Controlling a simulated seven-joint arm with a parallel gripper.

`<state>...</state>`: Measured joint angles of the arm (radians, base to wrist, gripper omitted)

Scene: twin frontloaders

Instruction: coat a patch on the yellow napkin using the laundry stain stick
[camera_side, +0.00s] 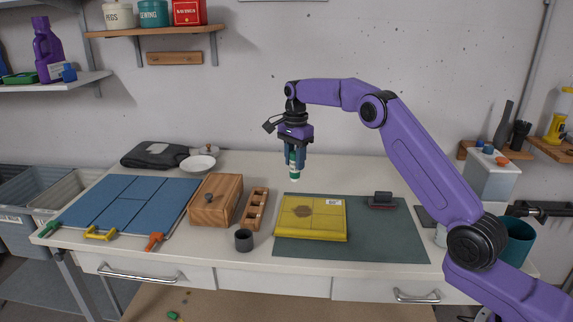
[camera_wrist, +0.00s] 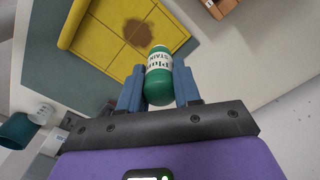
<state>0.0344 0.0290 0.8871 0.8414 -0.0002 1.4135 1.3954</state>
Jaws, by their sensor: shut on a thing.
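The napkin (camera_wrist: 95,38) and stain (camera_wrist: 138,32) also show in the wrist view. My gripper (camera_side: 294,158) is shut on the laundry stain stick (camera_side: 294,168), a green tube with a white label and a white lower end. It holds the stick upright in the air, above and behind the napkin, apart from it.
The mat (camera_side: 390,238) carries a dark block-like tool (camera_side: 381,201) right of the napkin. To the left stand a dark cup (camera_side: 244,240), a wooden slotted rack (camera_side: 255,208), a wooden box (camera_side: 215,202) and a blue folding board (camera_side: 120,205). A white plate (camera_side: 198,164) lies behind.

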